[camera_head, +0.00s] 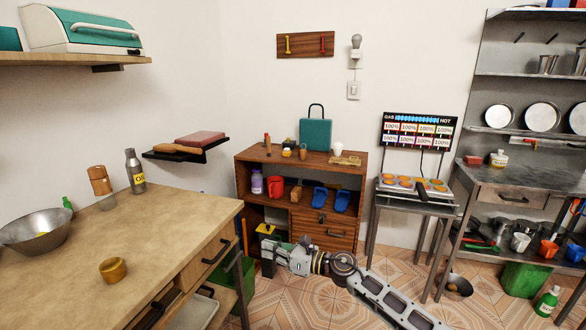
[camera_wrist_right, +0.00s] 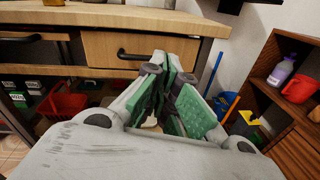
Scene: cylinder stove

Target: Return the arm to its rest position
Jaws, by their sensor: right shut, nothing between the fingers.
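My right arm (camera_head: 385,297) reaches in from the lower right of the head view. Its gripper (camera_head: 270,246) hangs in front of the wooden cabinet's lower left, over the tiled floor. In the right wrist view the gripper (camera_wrist_right: 160,75) has its green-padded fingers drawn together at the tips, shut and empty. It points toward the wooden counter (camera_wrist_right: 110,18), whose drawer front and handle lie behind the fingers. My left gripper is in neither view.
The counter (camera_head: 75,270) with a metal bowl (camera_head: 38,232) fills the left. The cabinet (camera_head: 327,221) stands at the back centre. A small table (camera_head: 417,200) with a hot tray and a metal shelf unit (camera_head: 530,175) stand right. Tiled floor (camera_head: 300,300) is open around the arm.

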